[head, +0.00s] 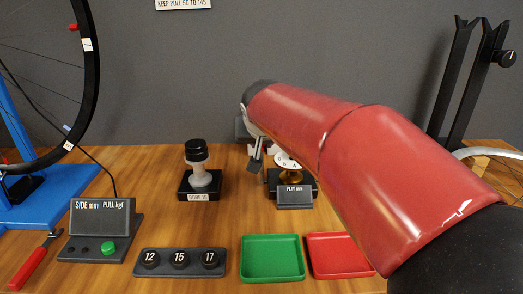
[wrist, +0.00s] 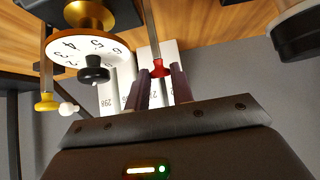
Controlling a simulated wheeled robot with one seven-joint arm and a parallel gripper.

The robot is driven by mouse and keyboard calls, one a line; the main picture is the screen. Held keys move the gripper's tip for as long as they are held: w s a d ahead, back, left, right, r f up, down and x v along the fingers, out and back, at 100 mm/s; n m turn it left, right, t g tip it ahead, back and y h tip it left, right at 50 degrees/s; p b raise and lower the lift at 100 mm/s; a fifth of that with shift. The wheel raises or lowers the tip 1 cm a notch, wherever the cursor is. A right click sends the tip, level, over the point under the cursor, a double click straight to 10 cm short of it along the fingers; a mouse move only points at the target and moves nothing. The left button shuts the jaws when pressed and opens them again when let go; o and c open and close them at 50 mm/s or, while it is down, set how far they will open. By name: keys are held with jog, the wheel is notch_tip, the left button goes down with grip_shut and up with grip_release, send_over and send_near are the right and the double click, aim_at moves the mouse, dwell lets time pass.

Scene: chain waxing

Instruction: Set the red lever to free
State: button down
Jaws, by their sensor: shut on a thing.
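The red lever (wrist: 158,68) shows in the wrist view as a red tip on a thin metal stem. My gripper (wrist: 160,84) has its two dark purple fingers on either side of this tip, shut on it. Beside it is a white dial (wrist: 84,52) with numbers and a black knob (wrist: 95,72). Any "free" marking on the lever's travel cannot be made out. In the head view, the gripper is at the far end of my red arm, behind the PLAY mm display (head: 294,194), and the lever is mostly hidden.
A black-topped post (head: 197,160) stands left of the dial stand. In front are a green tray (head: 272,279), a red tray (head: 340,272) and a block of numbered buttons (head: 180,270). A SIDE mm / PULL kgf display (head: 102,215) and a wheel stand (head: 60,195) are on the left.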

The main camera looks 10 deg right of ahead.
jog(key=shift+s+a+f+b, duration=0.15)
jog(key=shift+s+f+b, duration=0.2)
jog(key=shift+s, duration=0.35)
jog(key=shift+s+a+f+b, duration=0.2)
jog(key=shift+s+b, duration=0.1)
jog(key=shift+s, duration=0.4)
jog(key=c, duration=1.2)
grip_release()
jog(key=shift+c, duration=0.2)
jog(key=shift+r, duration=0.15)
jog(key=shift+s+r, duration=0.15)
jog(key=shift+r, duration=0.15)
jog(key=p, duration=0.1)
send_near(261, 155)
jog(key=v, duration=0.2)
jog(key=shift+s+r, duration=0.25)
jog(key=shift+s, duration=0.1)
